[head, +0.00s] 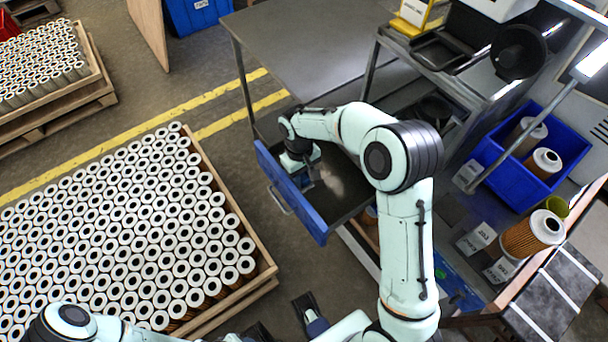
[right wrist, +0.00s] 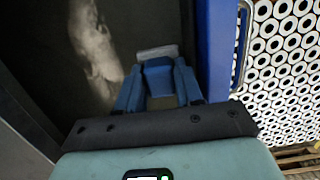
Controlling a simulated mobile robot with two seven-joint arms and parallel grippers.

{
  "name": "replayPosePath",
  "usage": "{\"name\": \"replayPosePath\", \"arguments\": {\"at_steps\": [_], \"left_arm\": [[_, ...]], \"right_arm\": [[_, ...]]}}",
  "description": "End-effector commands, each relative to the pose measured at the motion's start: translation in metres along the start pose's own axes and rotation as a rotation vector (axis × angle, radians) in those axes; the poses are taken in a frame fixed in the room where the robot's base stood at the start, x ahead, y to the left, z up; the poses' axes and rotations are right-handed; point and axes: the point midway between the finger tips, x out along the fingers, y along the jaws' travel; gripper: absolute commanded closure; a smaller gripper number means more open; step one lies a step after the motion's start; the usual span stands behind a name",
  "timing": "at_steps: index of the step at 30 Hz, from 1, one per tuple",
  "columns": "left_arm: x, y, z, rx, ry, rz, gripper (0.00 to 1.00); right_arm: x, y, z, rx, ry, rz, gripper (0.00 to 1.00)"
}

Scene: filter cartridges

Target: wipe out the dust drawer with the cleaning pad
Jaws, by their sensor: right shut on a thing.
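The dust drawer (head: 318,228) is pulled out under the grey bench, with a blue front and a dark floor. My right gripper (head: 303,176) reaches down into it near the front panel. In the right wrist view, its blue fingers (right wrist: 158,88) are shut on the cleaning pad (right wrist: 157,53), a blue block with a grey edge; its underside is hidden. A pale streak of dust (right wrist: 97,52) lies on the drawer floor left of the pad. My left arm is low at the left of the head view; its gripper is at the bottom edge, too cut off to read.
A wooden crate of white-topped filter cartridges (head: 120,230) stands left of the drawer. The bench top (head: 300,45) is bare. A blue bin (head: 500,175) with cartridges and a standing cartridge (head: 530,235) are at the right. Bare floor lies between crate and drawer.

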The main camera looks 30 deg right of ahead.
Motion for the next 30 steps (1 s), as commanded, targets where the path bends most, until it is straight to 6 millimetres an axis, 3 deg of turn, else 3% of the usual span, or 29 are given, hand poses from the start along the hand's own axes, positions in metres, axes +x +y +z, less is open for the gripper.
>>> {"name": "replayPosePath", "arguments": {"at_steps": [4, 6, 21, 30], "left_arm": [[-0.007, 0.002, 0.001, 0.000, -0.001, 0.000, 0.57], [-0.013, 0.004, 0.001, 0.000, 0.000, 0.000, 0.57], [-0.048, 0.018, -0.002, 0.005, 0.010, 0.004, 0.57], [-0.059, 0.022, -0.004, 0.007, 0.015, 0.006, 0.57]], "right_arm": [[-0.005, -0.001, 0.000, 0.001, -0.002, 0.000, 0.93], [-0.024, 0.000, 0.002, 0.001, 0.004, 0.000, 0.93], [-0.068, 0.002, 0.004, 0.003, 0.000, 0.000, 0.93], [-0.082, 0.003, 0.004, 0.003, 0.000, -0.001, 0.93]]}}
